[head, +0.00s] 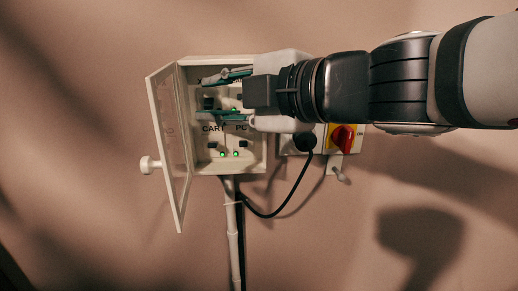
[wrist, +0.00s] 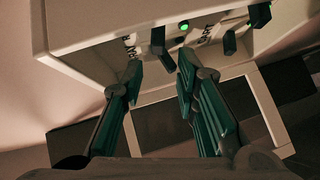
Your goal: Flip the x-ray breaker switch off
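The open breaker box (head: 258,150) hangs on the wall. A dark switch (wrist: 158,42) stands just beyond the gap between the fingertips. I cannot tell whether they touch it or which way it is set.
Lower switches labelled CART (head: 212,145) and PC (head: 243,144) have green lights beneath. The box door (head: 170,145) stands open at left. A red rotary switch (head: 342,138) and a black plug (head: 304,142) with a hanging cable are at right.

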